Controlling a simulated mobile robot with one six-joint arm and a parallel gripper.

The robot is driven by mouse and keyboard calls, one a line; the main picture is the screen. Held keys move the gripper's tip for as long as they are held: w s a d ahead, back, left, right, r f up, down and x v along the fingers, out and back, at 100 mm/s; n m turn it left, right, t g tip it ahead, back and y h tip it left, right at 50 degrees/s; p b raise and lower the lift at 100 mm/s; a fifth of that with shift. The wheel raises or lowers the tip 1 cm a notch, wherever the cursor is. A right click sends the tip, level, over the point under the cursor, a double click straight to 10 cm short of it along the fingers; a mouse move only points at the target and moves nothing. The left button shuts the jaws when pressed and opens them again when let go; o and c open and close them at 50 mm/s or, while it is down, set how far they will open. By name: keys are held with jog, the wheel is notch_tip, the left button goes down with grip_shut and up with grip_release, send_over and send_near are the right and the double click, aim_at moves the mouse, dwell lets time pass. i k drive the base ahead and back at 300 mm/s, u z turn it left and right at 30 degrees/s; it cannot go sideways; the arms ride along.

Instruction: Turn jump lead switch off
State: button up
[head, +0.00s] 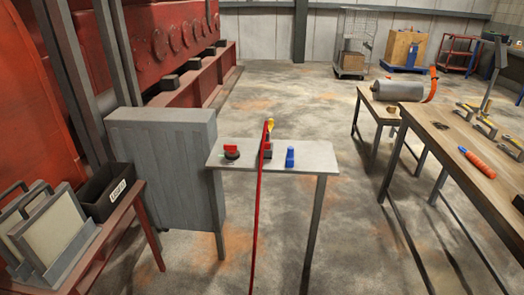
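A red rotary knob on a round black base (231,152) sits on the left part of a small grey table (308,157); it looks like the jump lead switch. Its exact knob position is too small to tell. My gripper is not in view.
A blue object (290,158) stands right of the cable. A grey cabinet (165,165) adjoins the table's left. A rack of panels (45,230) and a black bin (108,190) stand left. Tool-laden workbenches (455,135) stand right. Floor (350,230) between is clear.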

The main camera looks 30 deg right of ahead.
aim_at(231, 148)
jog(key=z, duration=0.6)
jog(key=k, duration=1)
jog(key=u, duration=0.05)
jog(key=i, duration=0.95)
